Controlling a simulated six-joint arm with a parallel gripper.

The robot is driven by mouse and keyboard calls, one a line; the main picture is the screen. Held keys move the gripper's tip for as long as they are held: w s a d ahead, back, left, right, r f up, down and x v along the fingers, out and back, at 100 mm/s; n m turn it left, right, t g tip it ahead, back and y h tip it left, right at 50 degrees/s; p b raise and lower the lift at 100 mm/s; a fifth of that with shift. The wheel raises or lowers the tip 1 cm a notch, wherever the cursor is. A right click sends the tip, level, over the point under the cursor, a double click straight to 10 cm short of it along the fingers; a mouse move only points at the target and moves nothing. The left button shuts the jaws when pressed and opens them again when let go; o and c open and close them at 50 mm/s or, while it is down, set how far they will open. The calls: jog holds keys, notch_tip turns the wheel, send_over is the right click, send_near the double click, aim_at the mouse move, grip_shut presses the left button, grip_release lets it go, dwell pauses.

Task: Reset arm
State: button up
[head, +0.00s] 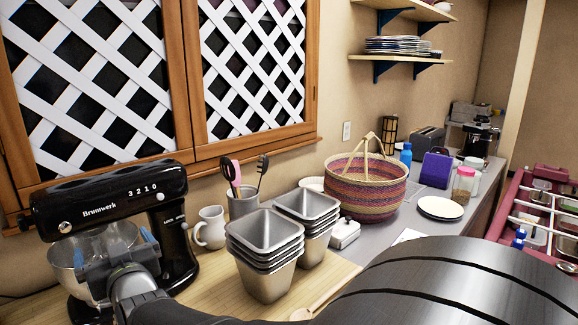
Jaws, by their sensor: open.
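My gripper (112,247) is at the lower left, in front of the black stand mixer (110,200) and its steel bowl (92,250). Its blue-tipped fingers are apart and I see nothing held between them. The gripper overlaps the bowl in the picture; I cannot tell whether it touches it. My grey wrist shows just below, and a large metal part of my own arm fills the lower right and hides some of the counter.
Right of the mixer stand a white jug (211,229), a utensil pot (243,203), stacked metal tins (266,255) and a woven basket (366,185). A wooden utensil (325,298) lies at the counter's front. Plates (440,208) and jars are farther right. Shelves (400,58) hang above.

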jog(key=x, duration=0.7)
jog(key=v, duration=1)
jog(key=w+f+n+t, duration=0.1)
jog(key=w+f, duration=0.1)
jog(key=w, duration=0.6)
jog(key=w+d+f+n+t+y, duration=0.1)
jog(key=w+f+n, duration=0.1)
jog(key=w, duration=0.7)
jog(key=shift+w+d+f+y, duration=0.25)
jog(key=shift+w+y, duration=0.05)
jog(key=shift+w, duration=0.05)
